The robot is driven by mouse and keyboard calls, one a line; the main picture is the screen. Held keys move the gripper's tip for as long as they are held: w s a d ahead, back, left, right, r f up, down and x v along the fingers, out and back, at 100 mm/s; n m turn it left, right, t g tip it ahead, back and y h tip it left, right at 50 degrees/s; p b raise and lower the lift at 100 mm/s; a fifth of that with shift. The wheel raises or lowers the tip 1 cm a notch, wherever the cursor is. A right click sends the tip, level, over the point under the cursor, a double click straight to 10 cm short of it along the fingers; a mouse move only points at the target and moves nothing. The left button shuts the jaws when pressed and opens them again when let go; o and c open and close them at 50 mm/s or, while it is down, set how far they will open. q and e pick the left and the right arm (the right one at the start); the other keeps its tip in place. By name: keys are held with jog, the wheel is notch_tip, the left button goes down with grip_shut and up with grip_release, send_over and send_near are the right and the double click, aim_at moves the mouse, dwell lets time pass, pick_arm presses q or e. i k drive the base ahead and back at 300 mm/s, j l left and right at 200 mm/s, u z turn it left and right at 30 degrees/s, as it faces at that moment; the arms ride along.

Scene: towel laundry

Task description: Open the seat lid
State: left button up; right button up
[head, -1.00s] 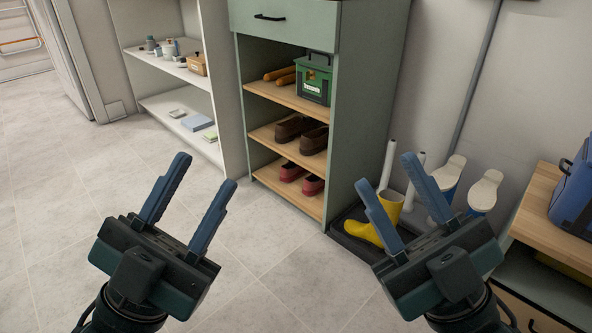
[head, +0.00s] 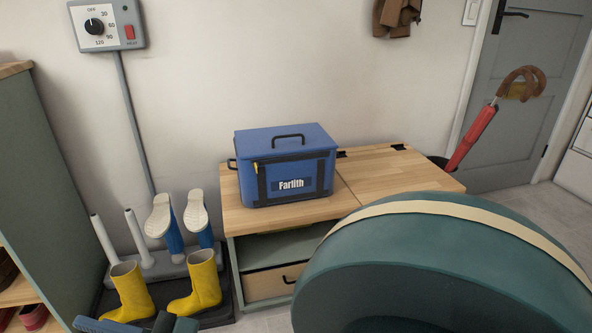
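A low bench (head: 247,218) stands against the wall with a light wooden top. A seam splits the top. The right-hand section, the seat lid (head: 385,176), lies flat and closed, with dark hinge-like fittings at its back edge. A blue box (head: 291,165) labelled Farlith, with a black top handle, stands on the section left of the seam, close to it. Only blue parts of my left gripper (head: 140,326) show at the bottom edge, far left of the bench. Its finger opening is cut off. My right gripper is not in view. The lid's front right part is hidden.
A grey door (head: 520,95) is at the right. A large green rounded form, possibly mine, blocks the lower right.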

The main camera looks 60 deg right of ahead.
aim_at(371, 176)
jog(key=z, duration=2.8)
jog(key=i+z, duration=0.9)
jog(key=k, duration=0.1)
